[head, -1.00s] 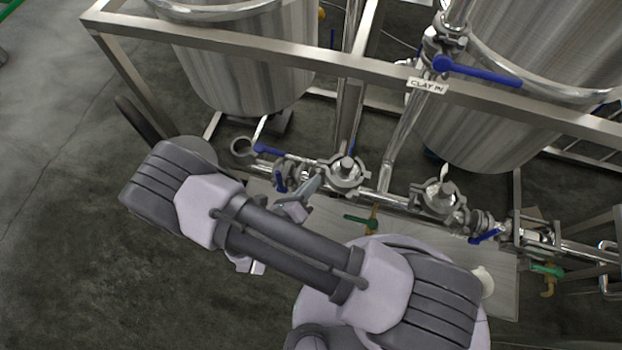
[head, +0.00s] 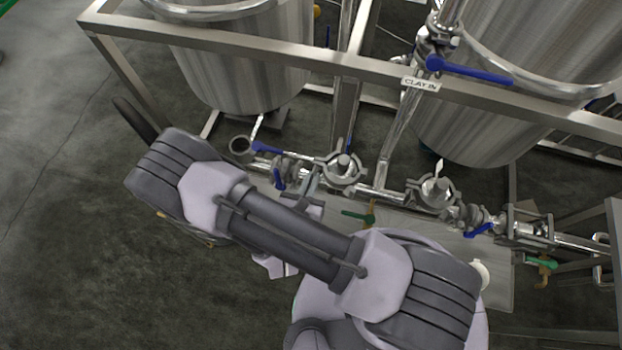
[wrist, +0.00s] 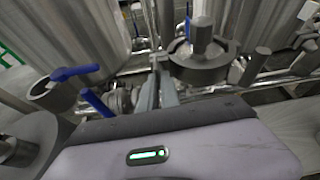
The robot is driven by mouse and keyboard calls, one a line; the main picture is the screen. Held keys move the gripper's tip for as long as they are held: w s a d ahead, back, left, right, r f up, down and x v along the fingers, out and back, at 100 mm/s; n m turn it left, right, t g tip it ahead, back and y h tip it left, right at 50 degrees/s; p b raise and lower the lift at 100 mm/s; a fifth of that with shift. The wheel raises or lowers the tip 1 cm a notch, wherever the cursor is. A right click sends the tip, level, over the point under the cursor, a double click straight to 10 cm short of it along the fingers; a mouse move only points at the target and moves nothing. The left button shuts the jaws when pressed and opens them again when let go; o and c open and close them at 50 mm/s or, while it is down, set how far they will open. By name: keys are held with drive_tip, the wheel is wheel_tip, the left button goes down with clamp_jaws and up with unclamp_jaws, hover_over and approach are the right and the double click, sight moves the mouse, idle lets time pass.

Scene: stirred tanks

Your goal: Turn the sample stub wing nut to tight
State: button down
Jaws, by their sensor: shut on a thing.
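The sample stub (head: 343,164) stands upright on the low pipe run in the head view, with a clamp ring around it. In the wrist view the stub (wrist: 201,36) and its clamp ring (wrist: 198,69) are large, right of the fingers. My gripper (wrist: 158,70) reaches to the left side of the clamp, its narrow fingers close together. It is shut on the wing nut (wrist: 160,57), which is mostly hidden by the fingertips. In the head view my gripper (head: 311,184) is partly covered by my arm, just left of and below the stub.
Blue valve handles (wrist: 76,72) lie left of my fingers, one close by (wrist: 97,102). A second clamped stub (head: 436,187) stands to the right. A green valve handle (head: 357,216) is below the pipe. The steel frame rail (head: 290,58) and tanks (head: 245,65) are behind.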

idle(0.5)
drive_tip(key=c, duration=1.6)
unclamp_jaws()
